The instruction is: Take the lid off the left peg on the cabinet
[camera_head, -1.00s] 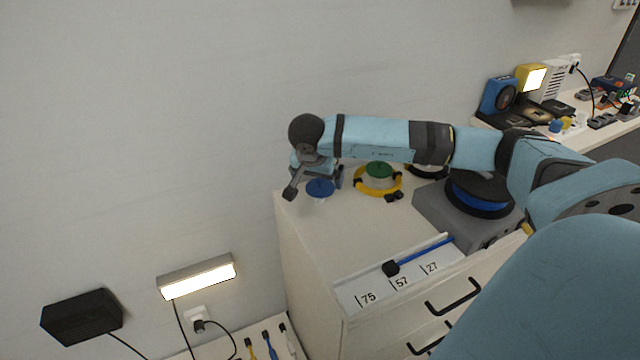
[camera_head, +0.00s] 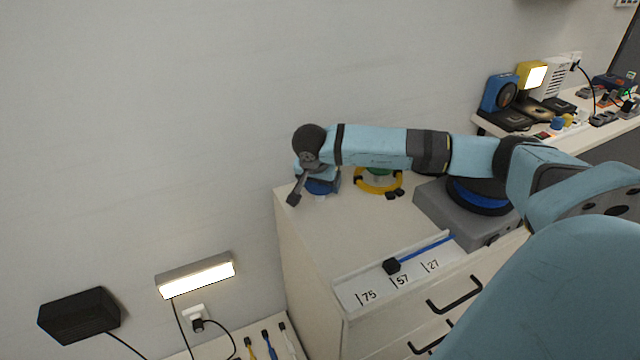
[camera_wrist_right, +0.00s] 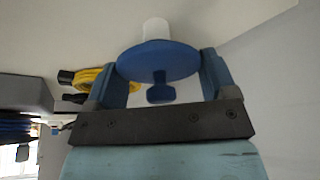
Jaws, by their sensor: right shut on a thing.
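A round blue lid (camera_head: 321,187) is at the far left corner of the white cabinet (camera_head: 318,240), mostly hidden by my right gripper (camera_head: 318,180). In the right wrist view the blue lid (camera_wrist_right: 150,63) has a small knob facing the camera. The white peg (camera_wrist_right: 155,29) shows just beyond it; I cannot tell whether the lid still touches the peg. My right gripper (camera_wrist_right: 164,72) is shut on the lid, with a blue finger on each side of its rim. My left gripper is not in view.
A green lid (camera_head: 378,171) with a yellow cable coil (camera_head: 365,187) around it is to the right on the cabinet. A grey box with a blue and black reel (camera_head: 478,197) stands further right. A blue rod with a black end (camera_head: 392,266) lies near the front edge.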

